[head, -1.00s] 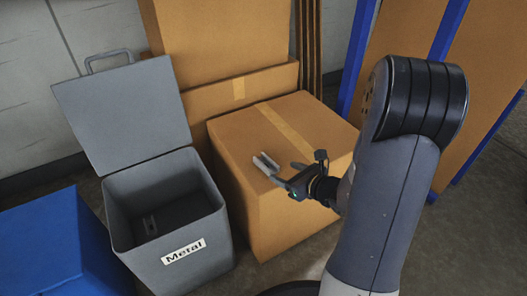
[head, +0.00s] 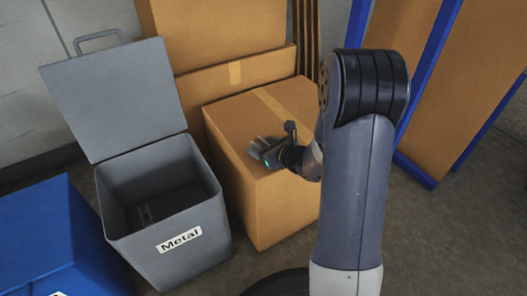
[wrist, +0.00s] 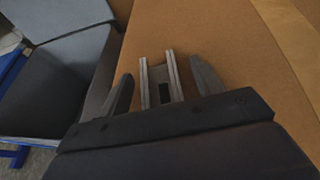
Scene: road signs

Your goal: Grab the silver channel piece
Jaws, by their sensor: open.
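The silver channel piece (wrist: 146,86) lies on the cardboard box top (wrist: 225,35) in the wrist view, its long walls running away from my gripper. My gripper (wrist: 161,72) is open, with one dark finger on each side of the piece and a visible gap on both sides. The near end of the piece is hidden behind the gripper body. In the head view my gripper (head: 262,147) is low at the left front part of the box top and covers most of the piece.
A grey open bin labelled Metal (head: 180,243) stands left of the box, its lid (head: 115,100) raised, with a small metal piece (head: 146,214) inside. A blue bin (head: 45,235) is at far left. Larger boxes (head: 215,40) stand behind.

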